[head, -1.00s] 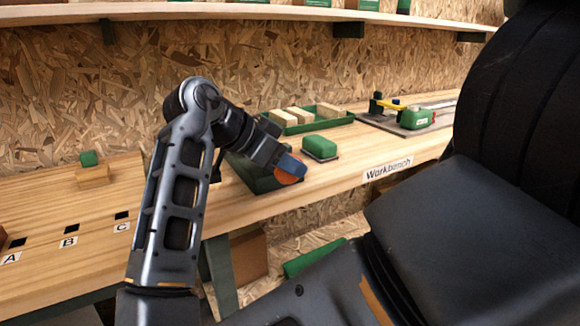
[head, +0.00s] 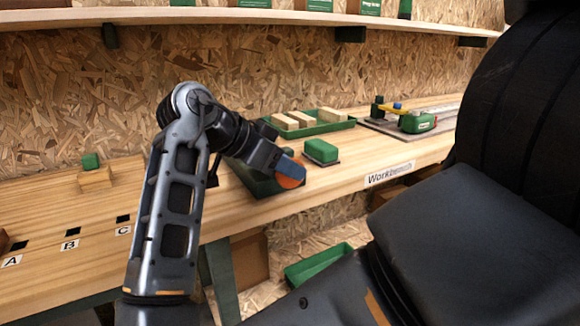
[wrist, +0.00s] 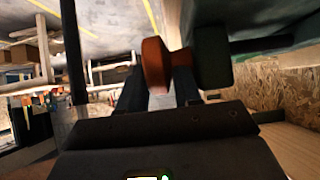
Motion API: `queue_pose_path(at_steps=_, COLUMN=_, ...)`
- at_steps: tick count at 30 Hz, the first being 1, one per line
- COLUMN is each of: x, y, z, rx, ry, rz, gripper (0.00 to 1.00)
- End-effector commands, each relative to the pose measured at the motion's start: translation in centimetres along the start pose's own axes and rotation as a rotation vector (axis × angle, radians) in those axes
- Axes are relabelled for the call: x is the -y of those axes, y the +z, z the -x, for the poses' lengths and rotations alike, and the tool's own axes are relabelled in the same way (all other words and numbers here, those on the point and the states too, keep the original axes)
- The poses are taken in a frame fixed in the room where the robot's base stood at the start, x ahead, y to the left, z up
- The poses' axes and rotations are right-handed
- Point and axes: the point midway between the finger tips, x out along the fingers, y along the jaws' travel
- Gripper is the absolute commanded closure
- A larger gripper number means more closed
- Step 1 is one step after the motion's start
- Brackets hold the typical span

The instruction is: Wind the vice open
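The vice shows in the head view as a dark green block (head: 270,186) at the bench's front edge, partly behind my arm. An orange rounded part (head: 293,176) is at its front, beside the bluish end of my gripper (head: 288,165). In the wrist view the orange part (wrist: 155,66) lies at the fingertips of my gripper (wrist: 160,88), with a dark green part (wrist: 212,56) just right of it. The fingers stand apart with a light gap between them. I cannot tell whether they press on the orange part.
The workbench (head: 340,190) has a green tray (head: 322,128) with pale wooden blocks behind the vice. A green block (head: 320,151) lies nearby. A green device (head: 417,122) stands farther right. A wooden block with a green cube (head: 91,161) is at left. A shelf (head: 250,18) runs above.

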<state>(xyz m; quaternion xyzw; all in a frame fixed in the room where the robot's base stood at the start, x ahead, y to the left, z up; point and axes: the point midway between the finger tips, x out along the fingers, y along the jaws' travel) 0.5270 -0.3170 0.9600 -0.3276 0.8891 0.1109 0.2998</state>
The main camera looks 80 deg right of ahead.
Motion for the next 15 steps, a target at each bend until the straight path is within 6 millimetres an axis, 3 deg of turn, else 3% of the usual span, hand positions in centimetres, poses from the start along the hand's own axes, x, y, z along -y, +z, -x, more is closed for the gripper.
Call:
queue_pose_path(at_steps=9, x=0.1, y=0.0, z=5.2, rx=0.001, ry=-0.003, rz=0.001, gripper=0.67)
queue_pose_path(at_steps=15, x=0.0, y=0.0, z=6.8, rx=0.000, ry=-0.001, rz=0.001, gripper=0.67)
